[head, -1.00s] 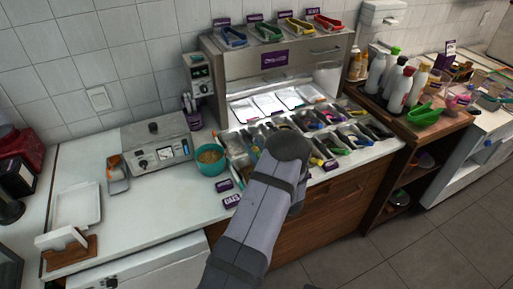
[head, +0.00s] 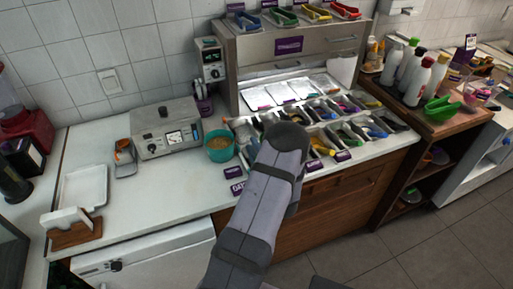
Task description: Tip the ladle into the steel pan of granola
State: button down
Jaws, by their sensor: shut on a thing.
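My arm (head: 268,190) rises from the bottom of the head view and reaches toward the topping counter. My gripper is out of sight, hidden by the arm, and I see no ladle. Several steel pans of toppings (head: 345,132) stand in rows on the counter, with coloured utensil handles lying over them. The arm covers the pans at the left front, and I cannot tell which pan holds granola. A teal bowl (head: 219,153) with tan, grainy contents stands left of the pans, apart from the arm.
A steel box appliance (head: 165,137) stands left of the bowl. Purple labels (head: 236,187) line the counter's front edge. A steel cabinet (head: 258,62) with coloured tongs on top rises behind the pans. Bottles (head: 418,82) stand at right. The white counter (head: 150,205) has free room at left.

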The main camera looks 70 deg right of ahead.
jog(key=shift+w+a+f+n+b, duration=0.2)
jog(key=shift+f+n+b, duration=0.2)
jog(key=shift+n+b, duration=0.25)
jog(key=shift+w+a+f+n+b, duration=0.2)
jog(key=shift+f+n+b, duration=0.25)
jog(key=shift+b, duration=0.25)
jog(key=shift+w+a+f+n+b, duration=0.2)
jog(key=shift+f+n+b, duration=0.15)
jog(key=shift+n+b, duration=0.3)
jog(key=f+n+b, duration=0.1)
jog(key=b, duration=0.1)
jog(key=shift+n+b, duration=0.25)
jog(key=shift+b, duration=0.05)
jog(key=shift+f+b, duration=0.15)
jog(key=shift+b, duration=0.15)
